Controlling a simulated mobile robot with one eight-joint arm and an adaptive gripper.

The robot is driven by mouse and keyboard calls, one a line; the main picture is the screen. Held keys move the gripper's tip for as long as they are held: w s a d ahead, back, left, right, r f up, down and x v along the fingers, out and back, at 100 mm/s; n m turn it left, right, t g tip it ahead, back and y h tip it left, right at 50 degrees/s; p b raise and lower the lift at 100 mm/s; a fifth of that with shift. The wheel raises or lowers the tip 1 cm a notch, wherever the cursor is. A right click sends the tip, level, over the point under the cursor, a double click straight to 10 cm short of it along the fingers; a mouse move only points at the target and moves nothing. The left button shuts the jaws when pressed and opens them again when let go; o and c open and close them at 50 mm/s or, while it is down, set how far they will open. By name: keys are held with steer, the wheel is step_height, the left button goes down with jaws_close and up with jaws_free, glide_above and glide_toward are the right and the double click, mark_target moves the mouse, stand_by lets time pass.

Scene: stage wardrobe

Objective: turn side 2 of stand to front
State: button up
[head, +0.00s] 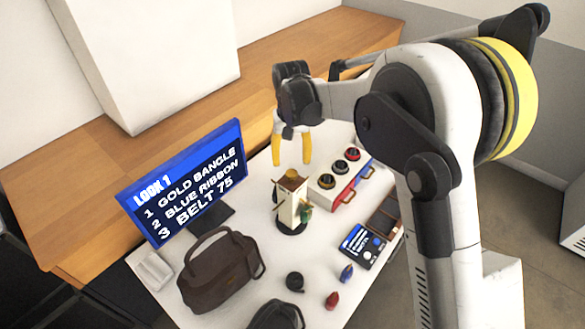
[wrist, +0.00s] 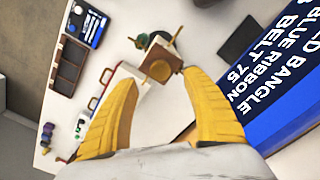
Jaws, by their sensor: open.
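My gripper (head: 292,162) has yellow fingers, open and pointing down above the stand. In the wrist view the stand's top (wrist: 160,67) lies just beyond and between the open fingertips (wrist: 155,75), with no visible contact.
A screen (head: 187,180) listing look 1 stands behind left. A brown bag (head: 215,272) is at the front left. A white box with several round items and a red front (head: 345,185) stands right of the stand. A dark-blue panel (head: 362,246) and small coloured items lie at the front right.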

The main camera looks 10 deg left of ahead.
mark_target(291, 173)
steer(key=f, duration=0.3)
steer(key=f+b, duration=0.1)
steer(key=f, duration=0.3)
steer(key=shift+w, duration=0.2)
steer(key=shift+r, duration=0.1)
steer(key=shift+c, duration=0.4)
jaws_close()
